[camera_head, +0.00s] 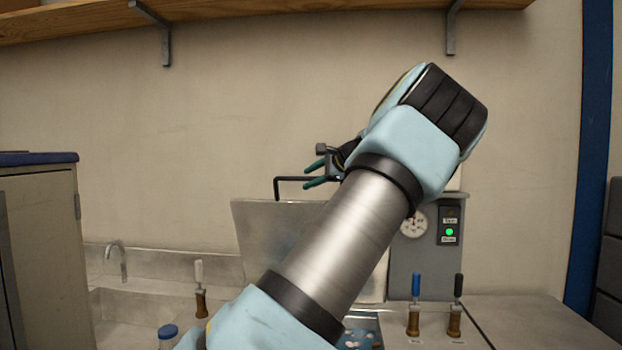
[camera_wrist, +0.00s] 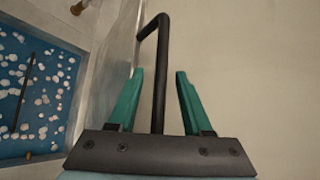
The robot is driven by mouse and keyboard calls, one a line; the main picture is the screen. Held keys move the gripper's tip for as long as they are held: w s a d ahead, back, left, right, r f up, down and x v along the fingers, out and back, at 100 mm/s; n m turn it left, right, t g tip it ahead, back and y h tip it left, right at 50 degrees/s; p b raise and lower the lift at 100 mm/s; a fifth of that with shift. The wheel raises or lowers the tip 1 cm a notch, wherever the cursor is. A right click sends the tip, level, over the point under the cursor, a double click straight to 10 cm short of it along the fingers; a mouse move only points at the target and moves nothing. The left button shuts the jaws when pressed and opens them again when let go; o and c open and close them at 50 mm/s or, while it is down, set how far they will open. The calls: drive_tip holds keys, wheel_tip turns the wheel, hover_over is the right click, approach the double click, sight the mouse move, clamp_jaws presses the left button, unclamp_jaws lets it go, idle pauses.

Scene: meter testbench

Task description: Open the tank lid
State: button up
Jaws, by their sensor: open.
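The tank lid (camera_head: 268,232) is a grey metal panel standing raised, nearly upright, behind my arm in the head view. Its black bent handle (camera_head: 277,189) sticks out at the top edge. My gripper (camera_head: 308,177) has two green fingers and is open at the handle. In the wrist view, the handle (camera_wrist: 161,45) runs between the open fingers (camera_wrist: 159,73), with gaps visible on both sides. The lid (camera_wrist: 126,42) shows edge-on to the left. The tank's blue interior with pale bubbles (camera_wrist: 30,95) is uncovered at the left. My arm hides much of the lid and tank in the head view.
A grey control box with a round gauge (camera_head: 413,224) and a green light (camera_head: 449,232) stands right of the lid. Blue-handled (camera_head: 415,287) and black-handled (camera_head: 458,286) valves stand in front. A sink tap (camera_head: 118,256) is at left. A wooden shelf (camera_head: 260,15) hangs above.

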drive_tip(key=shift+s+d, duration=0.25)
drive_tip(key=shift+d, duration=0.05)
drive_tip(key=b+v, duration=0.4)
drive_tip(key=v, duration=0.6)
drive_tip(key=shift+r, duration=0.15)
drive_tip(key=shift+a, duration=0.15)
drive_tip(key=s+a+f+n+g+h, duration=0.2)
drive_tip(key=a+f+n+g, duration=0.1)
drive_tip(key=a+f, duration=0.65)
drive_tip(key=s+a+f+n+g+h, duration=0.1)
drive_tip(key=a+f+n+g+h, duration=0.15)
drive_tip(key=a+f, duration=0.65)
drive_tip(key=s+f+n+g+h, duration=0.1)
drive_tip(key=s+f+n, duration=0.3)
drive_tip(key=s+f, duration=0.5)
drive_tip(key=s+a+f+n+g+h+b, duration=0.1)
drive_tip(key=s+f+n+g+h, duration=0.1)
drive_tip(key=s+f, duration=0.7)
drive_tip(key=s+n+h, duration=0.1)
drive_tip(key=s+n, duration=0.1)
drive_tip(key=s, duration=0.6)
